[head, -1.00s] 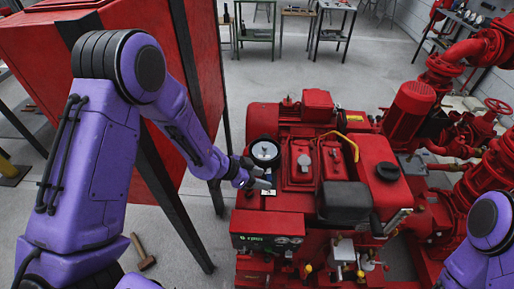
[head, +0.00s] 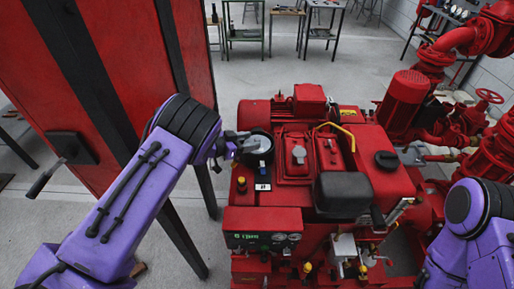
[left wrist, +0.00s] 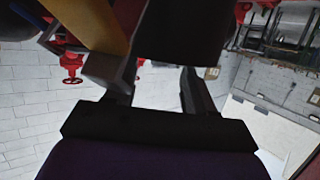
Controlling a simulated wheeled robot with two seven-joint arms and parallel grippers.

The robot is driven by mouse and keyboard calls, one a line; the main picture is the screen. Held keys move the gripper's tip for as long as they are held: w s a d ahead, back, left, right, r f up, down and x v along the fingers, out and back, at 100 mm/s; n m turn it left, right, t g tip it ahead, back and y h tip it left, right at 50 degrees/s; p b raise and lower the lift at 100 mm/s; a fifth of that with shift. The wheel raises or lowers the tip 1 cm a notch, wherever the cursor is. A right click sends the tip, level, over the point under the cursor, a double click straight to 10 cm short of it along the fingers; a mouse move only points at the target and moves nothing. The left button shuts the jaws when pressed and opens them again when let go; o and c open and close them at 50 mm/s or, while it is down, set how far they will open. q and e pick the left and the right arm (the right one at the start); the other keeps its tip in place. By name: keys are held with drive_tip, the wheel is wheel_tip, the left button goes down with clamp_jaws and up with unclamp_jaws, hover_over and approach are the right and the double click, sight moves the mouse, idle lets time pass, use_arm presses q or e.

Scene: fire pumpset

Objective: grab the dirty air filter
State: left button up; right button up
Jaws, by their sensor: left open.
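The air filter (head: 263,158), a round black cylinder with a pale centre, sits upright on the left side of the red pumpset (head: 235,220). My left gripper (head: 245,146) is at the filter's upper left edge in the head view and covers part of it. In the left wrist view its two fingers (left wrist: 157,90) stand apart, with a bright gap between them. A dark shape fills the top of that view above the fingers; I cannot tell whether it is the filter. Contact with the filter is unclear. My right arm shows at the right, but its gripper is out of view.
A large red cabinet or panel (head: 115,50) on dark legs stands at the left, close to my left arm. A black box (head: 342,193) and a yellow handle (head: 338,129) are on the pumpset. Red pipes (head: 490,45) rise at the right. Work tables stand behind, with open floor between.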

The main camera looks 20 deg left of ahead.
use_arm(q)
drive_tip(key=shift+x, duration=0.85)
clamp_jaws()
